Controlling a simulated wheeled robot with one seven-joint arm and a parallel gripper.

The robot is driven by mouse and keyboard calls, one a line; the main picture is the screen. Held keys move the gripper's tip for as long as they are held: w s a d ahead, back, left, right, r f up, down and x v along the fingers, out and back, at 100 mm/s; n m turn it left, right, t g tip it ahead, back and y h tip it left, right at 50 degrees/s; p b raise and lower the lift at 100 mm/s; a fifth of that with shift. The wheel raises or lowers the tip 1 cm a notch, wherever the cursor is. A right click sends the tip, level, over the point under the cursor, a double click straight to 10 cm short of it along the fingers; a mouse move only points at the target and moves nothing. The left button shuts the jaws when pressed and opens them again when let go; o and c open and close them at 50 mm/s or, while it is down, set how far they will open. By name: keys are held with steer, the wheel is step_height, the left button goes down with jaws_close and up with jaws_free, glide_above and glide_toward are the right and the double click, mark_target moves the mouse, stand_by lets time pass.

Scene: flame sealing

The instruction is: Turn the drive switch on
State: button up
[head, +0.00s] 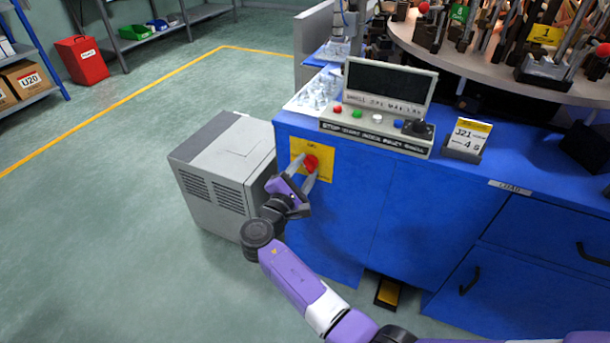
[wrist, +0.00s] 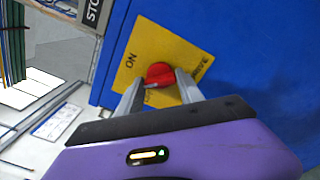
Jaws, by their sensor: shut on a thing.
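The drive switch is a red rotary knob (head: 311,162) on a yellow plate (head: 325,176) on the front of the blue cabinet, near its left edge. In the wrist view the red knob (wrist: 160,74) sits on the yellow plate (wrist: 184,52), which is marked ON and DRIVE; another label is partly hidden by a finger. My gripper (head: 304,170) reaches the plate from the front. In the wrist view its two grey fingers (wrist: 160,88) are on either side of the knob and shut on it. The knob's exact pointing direction is hard to tell.
A grey vented box (head: 225,170) stands on the floor close to the left of my gripper. A control panel (head: 378,125) with buttons and a small card stand (head: 466,140) are on the blue cabinet (head: 420,208). A yellow-black pedal (head: 388,292) lies below.

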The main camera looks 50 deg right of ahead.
steer(key=shift+f+m+b, duration=0.15)
steer(key=shift+m+b, duration=2.75)
steer(key=shift+m, duration=1)
steer(key=o, duration=1.4)
steer(key=shift+p+v, duration=0.6)
steer(key=shift+v, duration=3.4)
steer(key=shift+w, duration=0.1)
